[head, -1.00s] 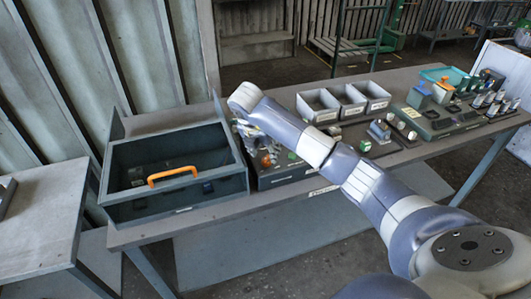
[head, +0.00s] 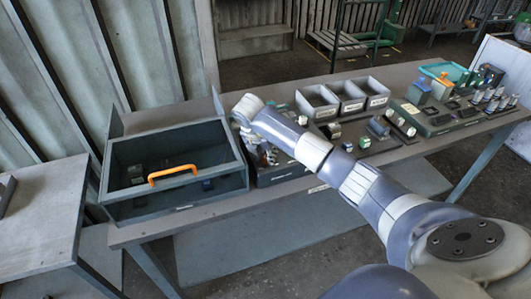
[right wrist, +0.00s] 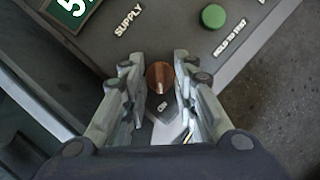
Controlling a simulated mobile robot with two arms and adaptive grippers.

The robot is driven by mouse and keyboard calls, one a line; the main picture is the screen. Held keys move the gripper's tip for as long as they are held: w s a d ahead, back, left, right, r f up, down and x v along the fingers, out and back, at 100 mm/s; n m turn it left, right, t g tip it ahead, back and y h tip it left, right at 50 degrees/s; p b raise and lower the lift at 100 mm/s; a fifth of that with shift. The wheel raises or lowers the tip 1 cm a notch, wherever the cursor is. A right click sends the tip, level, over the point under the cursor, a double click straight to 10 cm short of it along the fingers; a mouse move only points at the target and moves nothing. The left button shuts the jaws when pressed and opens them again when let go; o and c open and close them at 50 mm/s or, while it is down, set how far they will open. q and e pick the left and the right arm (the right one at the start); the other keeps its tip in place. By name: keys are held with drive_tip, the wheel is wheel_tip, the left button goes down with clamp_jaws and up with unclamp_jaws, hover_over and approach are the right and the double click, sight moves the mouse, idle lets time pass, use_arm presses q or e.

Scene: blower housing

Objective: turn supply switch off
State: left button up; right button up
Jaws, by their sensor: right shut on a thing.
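The supply switch is a round copper-brown knob (right wrist: 160,76) on a dark panel (right wrist: 165,25), beside the word SUPPLY. The word ON stands just below it in the right wrist view. My right gripper (right wrist: 160,85) is shut on the knob, one finger on each side. In the head view my right gripper (head: 268,153) is down at the panel next to the covered box, and my wrist hides the knob there. My left gripper is in neither view.
A green button (right wrist: 213,16) marked HOLD TO TEST and a green display (right wrist: 72,12) are near the knob. A dark box with a clear front and orange handle (head: 172,174) stands left of the arm. Grey bins (head: 318,103) stand behind it.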

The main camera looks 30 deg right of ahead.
drive_tip(key=shift+d+f+n+t+b, duration=0.1)
drive_tip(key=shift+n+t+b, duration=0.3)
drive_tip(key=shift+n+b, duration=0.5)
drive_tip(key=n+y+b, duration=0.1)
drive_tip(key=n+b, duration=0.2)
drive_tip(key=n+t+y+b, duration=0.1)
drive_tip(key=n+b, duration=0.2)
drive_tip(key=shift+s+d+f, duration=0.1)
drive_tip(key=shift+d, duration=0.05)
drive_tip(key=shift+n+t+y+b, duration=0.3)
drive_tip(key=shift+n+y+b, duration=0.2)
drive_tip(key=shift+n+b, duration=0.35)
drive_tip(key=n+b, duration=0.1)
drive_tip(key=n, duration=0.1)
drive_tip(key=n+y+b, duration=0.1)
drive_tip(key=shift+d+r+n+y, duration=0.1)
drive_tip(key=shift+r+n+y, duration=0.1)
drive_tip(key=shift+n+y, duration=0.15)
drive_tip(key=shift+d+r+n+y+b, duration=0.1)
drive_tip(key=shift+n+y+b, duration=0.5)
drive_tip(key=shift+n, duration=1.7)
drive_tip(key=o, duration=1)
